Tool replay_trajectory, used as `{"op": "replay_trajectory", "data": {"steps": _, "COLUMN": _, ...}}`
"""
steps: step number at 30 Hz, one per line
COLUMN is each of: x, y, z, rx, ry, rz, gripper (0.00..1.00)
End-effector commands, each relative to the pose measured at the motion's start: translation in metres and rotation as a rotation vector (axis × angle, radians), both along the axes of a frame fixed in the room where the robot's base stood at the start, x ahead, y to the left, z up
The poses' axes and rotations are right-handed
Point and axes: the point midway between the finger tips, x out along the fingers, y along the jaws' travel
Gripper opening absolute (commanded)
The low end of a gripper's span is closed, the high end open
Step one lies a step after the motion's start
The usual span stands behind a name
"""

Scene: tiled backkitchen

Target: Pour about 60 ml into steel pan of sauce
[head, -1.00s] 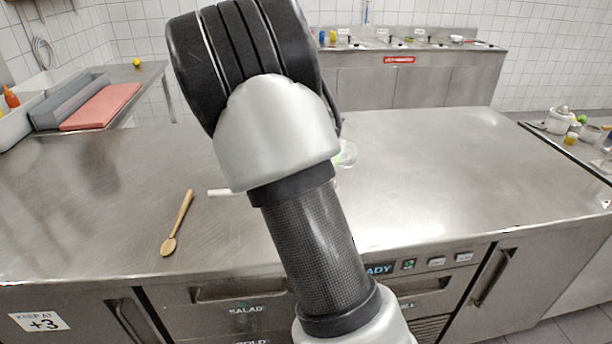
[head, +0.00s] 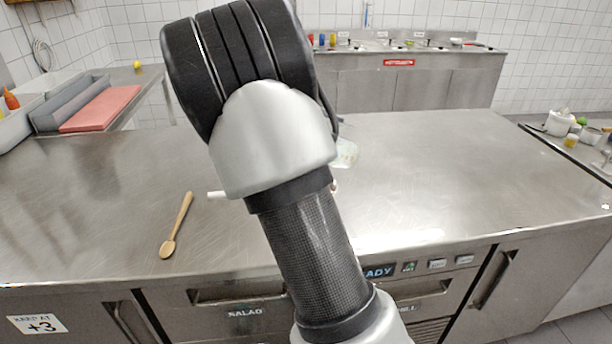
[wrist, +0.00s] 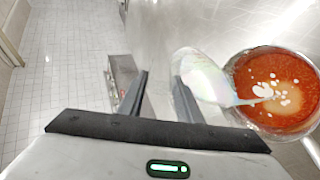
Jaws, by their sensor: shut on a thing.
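In the wrist view, the steel pan (wrist: 236,68) of red sauce (wrist: 285,70) is at the right. A clear vessel (wrist: 205,75) holding white liquid is tilted toward it. A white stream runs from its lip into the sauce, where pale blobs and a lighter patch show. My gripper (wrist: 158,85) is shut on this vessel, left of the pan; its exact grip is unclear. In the head view my arm hides the gripper and most of the pan; part of the clear vessel (head: 345,154) shows right of the arm.
A wooden spoon (head: 177,225) lies on the steel counter (head: 450,160), left of my arm. A white stick-like thing (head: 217,194) pokes out beside the arm. The counter's right side is clear. A red board (head: 100,108) lies at the back left.

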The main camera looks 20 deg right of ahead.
Motion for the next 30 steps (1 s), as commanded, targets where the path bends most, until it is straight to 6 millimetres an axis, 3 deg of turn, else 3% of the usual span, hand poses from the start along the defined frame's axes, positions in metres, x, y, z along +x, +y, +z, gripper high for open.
{"op": "replay_trajectory", "data": {"steps": 30, "x": -0.0002, "y": 0.0039, "z": 0.0026, "rx": -0.042, "ry": -0.003, "rz": -0.001, "gripper": 0.0}}
